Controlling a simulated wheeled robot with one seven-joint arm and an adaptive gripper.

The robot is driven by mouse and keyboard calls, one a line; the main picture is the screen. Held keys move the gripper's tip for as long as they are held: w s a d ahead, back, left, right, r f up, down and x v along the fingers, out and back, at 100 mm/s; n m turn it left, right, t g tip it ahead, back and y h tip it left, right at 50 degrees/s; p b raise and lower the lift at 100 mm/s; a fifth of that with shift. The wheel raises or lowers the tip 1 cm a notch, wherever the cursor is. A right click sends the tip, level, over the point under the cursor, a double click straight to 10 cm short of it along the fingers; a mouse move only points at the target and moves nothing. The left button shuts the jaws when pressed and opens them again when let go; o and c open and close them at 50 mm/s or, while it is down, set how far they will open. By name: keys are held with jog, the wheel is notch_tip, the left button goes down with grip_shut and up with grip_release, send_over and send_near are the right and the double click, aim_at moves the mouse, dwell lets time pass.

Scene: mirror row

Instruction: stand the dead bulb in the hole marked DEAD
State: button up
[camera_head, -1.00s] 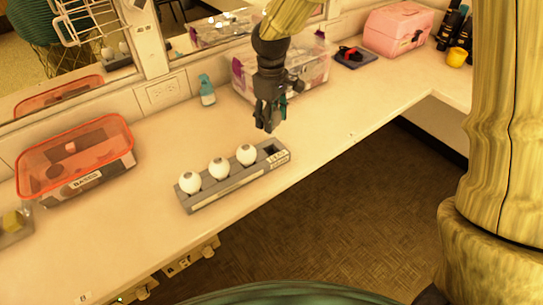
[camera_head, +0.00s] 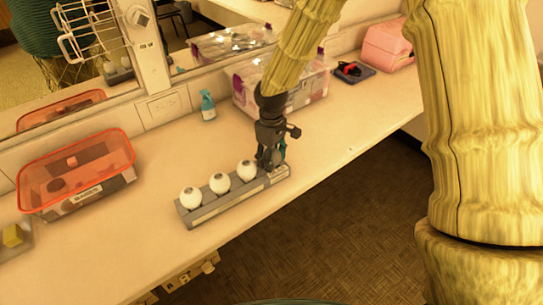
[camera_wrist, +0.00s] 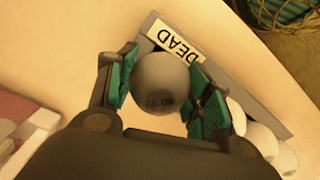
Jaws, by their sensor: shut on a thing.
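In the wrist view a greyish round bulb (camera_wrist: 160,84) sits between the two green-padded fingers of my gripper (camera_wrist: 165,90), which is shut on it. The DEAD label (camera_wrist: 175,42) shows just beyond the bulb, on the grey rack. In the head view my gripper (camera_head: 270,163) is low over the right end of the grey rack (camera_head: 222,207), at the labelled end. The held bulb is hidden there behind the fingers. The hole is hidden too, so I cannot tell whether the bulb's base is in it.
Several white bulbs (camera_head: 219,183) stand in the rack left of my gripper, the closest one (camera_head: 246,169) very near it. An orange bin (camera_head: 75,175) stands left, a spray bottle (camera_head: 208,106) and a clear box (camera_head: 300,85) behind. The counter in front of the rack is narrow.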

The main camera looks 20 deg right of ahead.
jog(key=o, duration=0.6)
notch_tip(320, 180, up, 12)
jog(key=shift+r+b, duration=0.1)
jog(key=shift+b, duration=0.3)
dwell(0.5)
